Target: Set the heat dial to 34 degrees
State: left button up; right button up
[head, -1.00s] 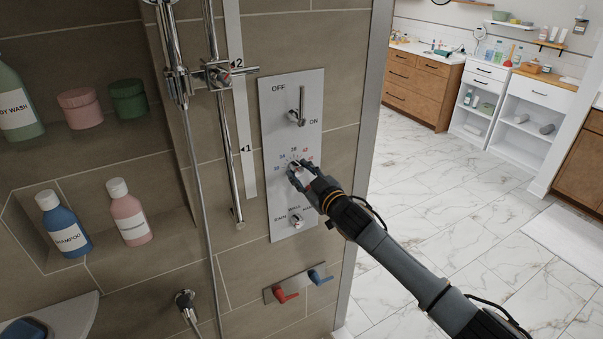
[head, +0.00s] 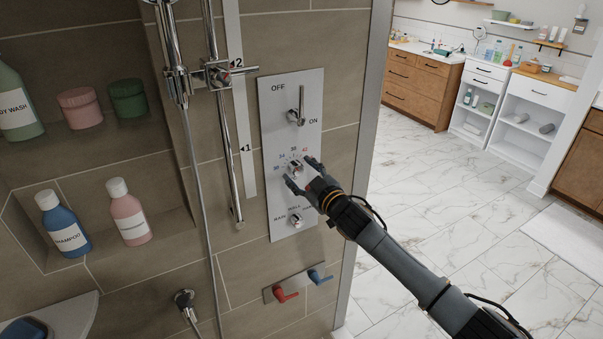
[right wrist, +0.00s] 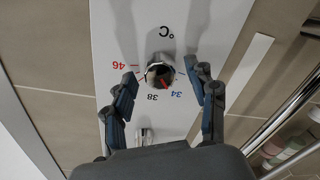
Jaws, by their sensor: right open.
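The heat dial (head: 296,168) is a small chrome knob in the middle of the grey shower panel (head: 282,220). In the right wrist view the dial (right wrist: 160,70) shows upside down, with 46, 38 and 34 printed around it. Its red mark points between 38 and 34, close to the 34. My right gripper (head: 302,173) is open in front of the dial, its fingers spread on either side. In the right wrist view the gripper (right wrist: 166,77) has a visible gap between each finger and the dial. My left gripper is out of view.
An OFF/ON lever (head: 299,108) is above the dial and a selector knob (head: 296,220) below it. Red (head: 284,295) and blue (head: 319,277) levers are lower. A vertical chrome shower rail (head: 225,130) stands left of the panel. Bottles are on the left shelf.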

jog(key=v, duration=1.2)
jog(key=shift+f, duration=0.1)
jog(key=s+d+f+m+g+h+b, duration=0.1)
jog(key=d+f+m+h, duration=0.15)
jog(key=f, duration=0.85)
jog(key=d+f+m+g+h, duration=0.15)
jog(key=d+f, duration=0.25)
jog(key=f, duration=0.8)
jog(key=s+d+f+m+g+h, duration=0.1)
jog(key=s+d+f+g, duration=0.15)
jog(key=s+f, duration=0.6)
jog(key=s+d+f+m+g+h, duration=0.1)
jog(key=s+d+f+h, duration=0.2)
jog(key=f, duration=1)
jog(key=s+d+f+m+g+b, duration=0.1)
jog(key=s+f+g, duration=0.1)
jog(key=s+f, duration=0.75)
jog(key=s+d+f+g+b, duration=0.1)
jog(key=s+f+g, duration=0.35)
jog(key=s, duration=0.75)
jog(key=s+f+g, duration=0.1)
jog(key=s+f, duration=0.3)
jog(key=s, duration=0.7)
jog(key=s+f+m+g, duration=0.1)
jog(key=s+f, duration=0.3)
jog(key=s, duration=0.8)
jog(key=shift+s+a+m, duration=0.25)
jog(key=shift+a+m, duration=0.05)
jog(key=shift+a, duration=0.15)
